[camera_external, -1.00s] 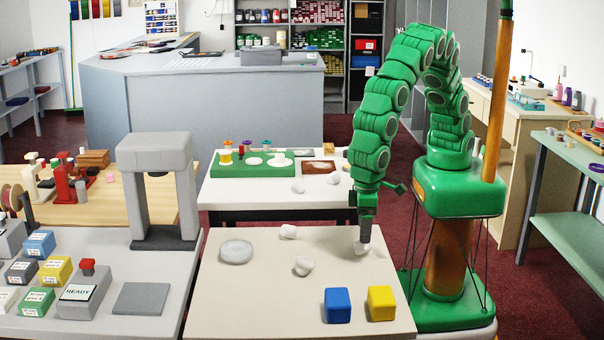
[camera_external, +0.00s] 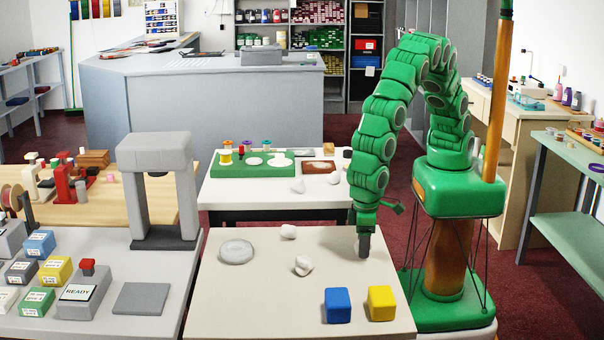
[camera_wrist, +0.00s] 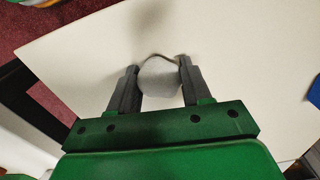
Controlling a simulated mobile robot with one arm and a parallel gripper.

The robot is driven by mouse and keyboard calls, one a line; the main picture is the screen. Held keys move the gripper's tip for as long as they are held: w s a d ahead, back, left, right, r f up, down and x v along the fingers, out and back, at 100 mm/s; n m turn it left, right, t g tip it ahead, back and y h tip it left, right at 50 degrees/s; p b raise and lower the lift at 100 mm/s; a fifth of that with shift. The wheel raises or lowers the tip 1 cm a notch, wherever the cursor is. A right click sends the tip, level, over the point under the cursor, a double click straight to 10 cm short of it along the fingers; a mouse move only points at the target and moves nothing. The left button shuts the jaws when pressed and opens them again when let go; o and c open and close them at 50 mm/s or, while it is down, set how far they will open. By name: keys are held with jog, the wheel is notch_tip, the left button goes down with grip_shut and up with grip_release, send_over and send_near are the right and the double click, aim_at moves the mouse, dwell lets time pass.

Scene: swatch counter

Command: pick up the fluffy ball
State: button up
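A pale, rounded ball (camera_wrist: 158,80) sits between the two fingers of my gripper (camera_wrist: 158,68) in the wrist view. The fingers lie close along both sides of it, but I cannot tell whether they press on it. In the external view my gripper (camera_external: 363,248) points down at the right part of the near table (camera_external: 230,300), its tips low by the surface and mostly hiding the ball. Two other whitish lumps lie on this table, one nearer the back (camera_external: 288,231) and one near the middle (camera_external: 303,265).
A blue block (camera_external: 338,305) and a yellow block (camera_external: 381,303) stand in front of my gripper. A pale round dish (camera_external: 236,251) lies at the table's back left. A grey press frame (camera_external: 156,190) stands on the counter to the left.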

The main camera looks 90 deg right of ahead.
jog(key=c, duration=0.4)
jog(key=shift+r, duration=0.45)
notch_tip(320, 180, up, 2)
jog(key=shift+w+r, duration=0.1)
jog(key=shift+r, duration=0.1)
jog(key=s+d+r, duration=0.9)
jog(key=d, duration=0.1)
jog(key=shift+s+d+r, duration=0.15)
jog(key=shift+s+r, duration=0.1)
jog(key=shift+r, duration=0.1)
